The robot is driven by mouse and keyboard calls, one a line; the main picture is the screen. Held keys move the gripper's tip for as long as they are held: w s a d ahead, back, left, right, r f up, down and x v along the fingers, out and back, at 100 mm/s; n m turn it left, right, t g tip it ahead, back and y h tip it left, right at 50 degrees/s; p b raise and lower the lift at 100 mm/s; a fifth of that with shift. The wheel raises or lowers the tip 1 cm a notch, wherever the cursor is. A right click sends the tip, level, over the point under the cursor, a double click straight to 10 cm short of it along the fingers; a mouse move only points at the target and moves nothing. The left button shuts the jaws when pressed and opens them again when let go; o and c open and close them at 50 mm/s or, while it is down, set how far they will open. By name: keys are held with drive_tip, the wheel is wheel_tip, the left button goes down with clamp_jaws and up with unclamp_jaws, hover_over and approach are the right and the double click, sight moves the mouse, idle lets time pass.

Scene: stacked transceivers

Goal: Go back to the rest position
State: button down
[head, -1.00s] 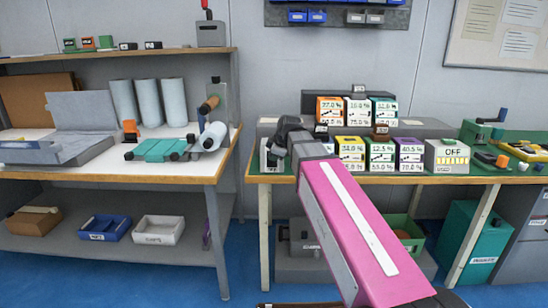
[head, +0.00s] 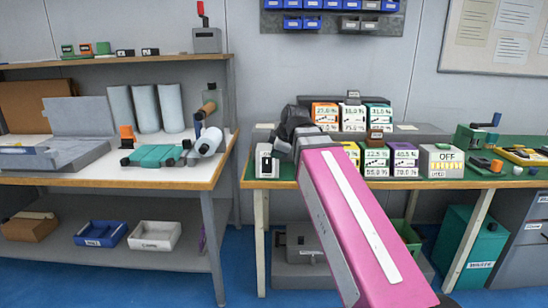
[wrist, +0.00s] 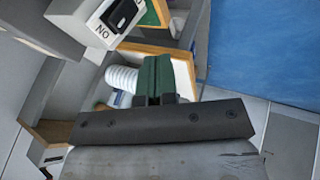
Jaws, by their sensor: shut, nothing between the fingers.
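My gripper (wrist: 158,92) shows in the wrist view with its two dark green fingers together and nothing between them. In the head view its dark wrist end (head: 292,122) is at the left part of the green bench, above and beside a white switch box (head: 266,161). My pink arm hides part of the bench front. The stacked transceivers stand to the right of the gripper: an upper row with an orange one (head: 325,115), a white one (head: 353,116) and a green one (head: 379,116), over a lower row with a green one (head: 376,159) and a purple one (head: 404,159). A yellow one (head: 352,152) is partly hidden by my arm.
The white-topped table (head: 205,172) on the left holds rolls and teal parts. In the wrist view, the switch box (wrist: 107,17) is at the upper left, and blue floor (wrist: 265,45) shows at right.

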drive_tip(key=shift+s+d+r, duration=0.1)
drive_tip(key=shift+s+r, duration=0.05)
drive_tip(key=s+d+f+m+g+h, duration=0.1)
drive_tip(key=s+d+f+m, duration=0.2)
drive_tip(key=f, duration=0.9)
drive_tip(key=s+d+f+m+g+h, duration=0.1)
drive_tip(key=s+d+f+m+g, duration=0.1)
drive_tip(key=d+f+m, duration=0.5)
drive_tip(key=s+d+f+m+g+h, duration=0.1)
drive_tip(key=s+d+f+m, duration=0.3)
drive_tip(key=f, duration=1.5)
drive_tip(key=d+m+g, duration=0.1)
drive_tip(key=d+m, duration=0.1)
drive_tip(key=m, duration=0.1)
drive_tip(key=shift+s+h, duration=0.3)
drive_tip(key=shift+s, duration=0.05)
